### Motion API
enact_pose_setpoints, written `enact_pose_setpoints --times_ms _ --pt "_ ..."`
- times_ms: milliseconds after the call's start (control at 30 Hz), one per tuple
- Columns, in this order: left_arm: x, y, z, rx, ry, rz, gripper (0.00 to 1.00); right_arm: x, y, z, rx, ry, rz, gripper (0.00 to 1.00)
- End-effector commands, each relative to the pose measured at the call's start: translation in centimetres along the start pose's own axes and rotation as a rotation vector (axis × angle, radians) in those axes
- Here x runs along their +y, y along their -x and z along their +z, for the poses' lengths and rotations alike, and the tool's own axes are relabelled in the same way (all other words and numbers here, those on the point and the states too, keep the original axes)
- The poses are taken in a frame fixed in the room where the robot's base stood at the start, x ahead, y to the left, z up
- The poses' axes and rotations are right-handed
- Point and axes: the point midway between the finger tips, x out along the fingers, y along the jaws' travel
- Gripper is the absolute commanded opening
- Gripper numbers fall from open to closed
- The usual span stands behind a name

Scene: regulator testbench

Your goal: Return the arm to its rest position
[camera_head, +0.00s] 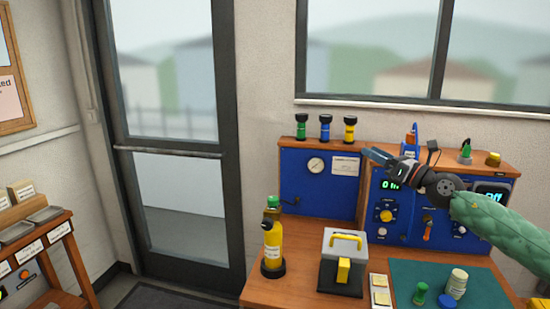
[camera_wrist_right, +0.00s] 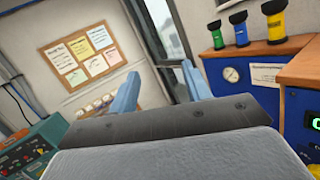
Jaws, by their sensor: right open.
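My right arm comes in from the right in a green quilted sleeve. Its gripper (camera_head: 379,156) is raised in front of the blue test panel, pointing left. In the right wrist view its two light-blue fingers (camera_wrist_right: 162,88) are spread apart with nothing between them. Beyond them show a wall, a noticeboard and the door frame. Whether the gripper touches the panel cannot be told, but it looks held clear in the air above the bench. My left gripper is not in view.
The bench (camera_head: 304,284) carries a yellow bottle (camera_head: 272,249), a grey box with yellow handle (camera_head: 344,252), and a green mat (camera_head: 480,287) with small containers. Three capped cylinders (camera_head: 325,128) stand on the panel's shelf. A side rack (camera_head: 38,247) stands left; floor by the door is free.

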Motion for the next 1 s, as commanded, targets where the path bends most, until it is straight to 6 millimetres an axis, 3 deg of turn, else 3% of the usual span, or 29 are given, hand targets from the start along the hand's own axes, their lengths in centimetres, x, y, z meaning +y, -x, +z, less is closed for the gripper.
enact_pose_setpoints --times_ms 100,233,367,467,567,667,867,1000 --pt "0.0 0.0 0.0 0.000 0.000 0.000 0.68 1.2 -0.5 4.1 -0.200 -0.168 -0.025 0.49" --pt "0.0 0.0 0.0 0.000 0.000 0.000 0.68 1.6 -0.1 7.2 -0.407 -0.379 -0.066 0.49" --pt "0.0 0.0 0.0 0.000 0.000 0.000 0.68 1.2 1.0 8.4 -0.596 -0.610 -0.126 0.49" --pt "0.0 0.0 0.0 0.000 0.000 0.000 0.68 0.5 2.2 7.9 -0.727 -0.798 -0.190 0.49" --pt "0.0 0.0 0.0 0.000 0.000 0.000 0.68 -0.3 3.7 6.0 -0.845 -0.991 -0.276 0.49" --pt "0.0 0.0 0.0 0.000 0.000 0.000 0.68 -1.0 5.4 2.7 -0.950 -1.187 -0.390 0.49" --pt "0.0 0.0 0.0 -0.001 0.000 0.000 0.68 -0.6 9.5 -7.5 -1.090 -1.553 -0.700 0.49" --pt "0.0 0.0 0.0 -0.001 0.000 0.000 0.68 1.3 12.3 -14.6 -1.117 -1.733 -0.922 0.49"
